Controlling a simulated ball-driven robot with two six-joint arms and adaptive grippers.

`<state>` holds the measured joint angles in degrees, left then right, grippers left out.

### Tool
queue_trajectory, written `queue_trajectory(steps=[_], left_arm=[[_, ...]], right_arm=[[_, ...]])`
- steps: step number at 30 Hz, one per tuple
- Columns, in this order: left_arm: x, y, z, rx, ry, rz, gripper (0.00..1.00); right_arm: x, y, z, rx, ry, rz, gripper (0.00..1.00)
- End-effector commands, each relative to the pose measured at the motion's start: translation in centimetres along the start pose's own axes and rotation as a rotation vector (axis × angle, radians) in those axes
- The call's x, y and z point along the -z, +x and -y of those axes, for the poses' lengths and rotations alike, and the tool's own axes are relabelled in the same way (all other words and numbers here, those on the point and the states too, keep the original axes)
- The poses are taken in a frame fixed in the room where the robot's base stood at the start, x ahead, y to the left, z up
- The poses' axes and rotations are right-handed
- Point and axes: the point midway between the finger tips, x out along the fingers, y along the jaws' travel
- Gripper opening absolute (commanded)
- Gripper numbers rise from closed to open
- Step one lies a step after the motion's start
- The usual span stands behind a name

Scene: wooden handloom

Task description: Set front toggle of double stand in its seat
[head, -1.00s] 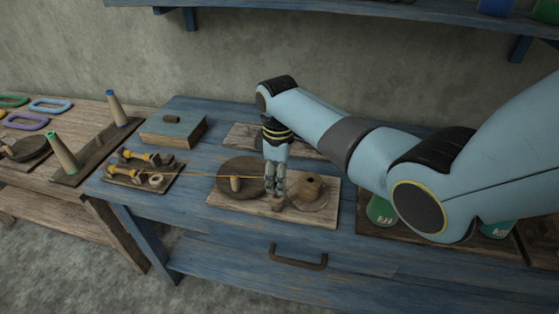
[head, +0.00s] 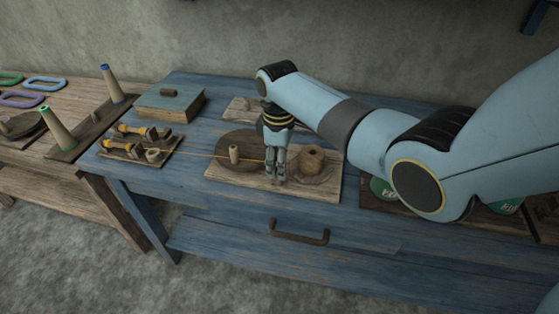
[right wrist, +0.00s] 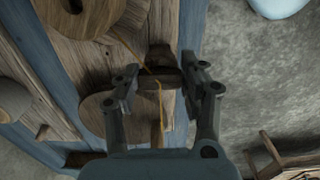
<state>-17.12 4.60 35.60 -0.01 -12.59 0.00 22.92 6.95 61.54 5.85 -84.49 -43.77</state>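The double stand (head: 218,178) is a pale wooden board on the blue table, with two round parts. A dark disc with an upright peg (head: 234,153) is at its left, and a wooden spool (head: 313,158) at its right. My right gripper (head: 275,178) points down at the board's front, between the two. In the right wrist view its fingers (right wrist: 165,88) stand apart on either side of a small dark wooden piece (right wrist: 167,76), seemingly the front toggle. A gap seems to show by one finger. The fingers hide the toggle in the head view. My left gripper is out of view.
A yellow thread (head: 205,156) runs from a small rack of bobbins (head: 125,155) towards my right gripper. A box with a blue lid (head: 170,103) stands behind. Cones (head: 57,127) stand on the left table. A drawer handle (head: 299,232) is on the table's front.

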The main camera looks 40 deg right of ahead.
Motion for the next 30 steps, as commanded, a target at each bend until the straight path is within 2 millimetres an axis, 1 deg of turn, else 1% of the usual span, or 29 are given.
queue_trajectory(steps=[1, 6, 11, 14, 17, 20, 27, 30], left_arm=[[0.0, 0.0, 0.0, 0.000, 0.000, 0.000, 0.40], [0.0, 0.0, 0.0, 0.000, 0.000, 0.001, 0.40], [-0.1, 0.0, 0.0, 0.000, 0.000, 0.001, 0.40], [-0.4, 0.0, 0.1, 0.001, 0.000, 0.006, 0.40], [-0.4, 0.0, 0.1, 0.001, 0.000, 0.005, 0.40], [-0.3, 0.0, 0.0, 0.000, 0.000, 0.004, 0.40], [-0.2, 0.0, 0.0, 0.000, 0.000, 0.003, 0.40], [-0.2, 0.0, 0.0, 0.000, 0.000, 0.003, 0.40]], right_arm=[[0.0, 0.0, 0.0, 0.000, 0.000, 0.000, 0.49], [0.0, 0.0, 0.0, 0.000, 0.000, 0.000, 0.69], [0.0, 0.0, 0.0, 0.000, 0.000, 0.000, 0.69], [0.0, -0.1, 0.0, 0.000, 0.000, 0.000, 0.69], [0.1, -0.8, -0.1, -0.002, 0.000, -0.002, 0.69], [0.1, -2.4, -0.1, -0.003, 0.000, -0.003, 0.69], [0.1, -7.8, -0.1, -0.004, 0.000, -0.004, 0.69], [0.1, -9.7, -0.1, -0.003, 0.000, -0.002, 0.69]])
